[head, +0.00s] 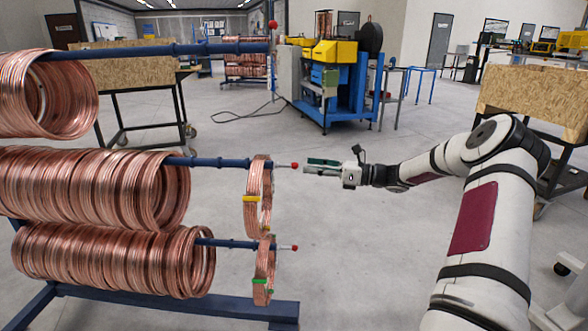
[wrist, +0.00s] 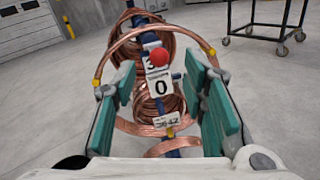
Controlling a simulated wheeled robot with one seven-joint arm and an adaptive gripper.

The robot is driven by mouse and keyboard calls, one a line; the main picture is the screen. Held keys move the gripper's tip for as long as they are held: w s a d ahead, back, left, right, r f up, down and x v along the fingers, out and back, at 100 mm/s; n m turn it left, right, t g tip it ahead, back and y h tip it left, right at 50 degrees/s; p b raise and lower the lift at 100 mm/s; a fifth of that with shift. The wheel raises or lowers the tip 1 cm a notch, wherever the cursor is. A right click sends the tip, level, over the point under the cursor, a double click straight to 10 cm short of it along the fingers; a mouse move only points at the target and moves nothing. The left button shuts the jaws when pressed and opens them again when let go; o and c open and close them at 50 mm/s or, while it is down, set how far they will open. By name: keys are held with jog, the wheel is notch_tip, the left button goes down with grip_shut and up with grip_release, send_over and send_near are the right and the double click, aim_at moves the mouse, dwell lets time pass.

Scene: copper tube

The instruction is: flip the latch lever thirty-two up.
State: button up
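A latch lever with a red knob (head: 294,165) sits at the end of the middle rack bar, its knob in line with the bar. My gripper (head: 308,167) faces this end from the right, its tips close to the knob. In the wrist view, a red knob (wrist: 159,56) shows between the two green finger pads of my gripper (wrist: 161,84), which are spread apart and hold nothing. Contact with the lever cannot be told.
A copper coil with a yellow tag (head: 252,199) hangs on the middle bar. A green-tagged coil (head: 264,272) hangs below, near another red knob (head: 294,247). The top bar's red knob (head: 272,24) stands above its bar. Clear floor (head: 350,245) lies right of the rack.

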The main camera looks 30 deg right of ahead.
aim_at(295, 165)
jog(key=shift+b+x, duration=0.5)
jog(key=shift+x, duration=2.5)
grip_shut()
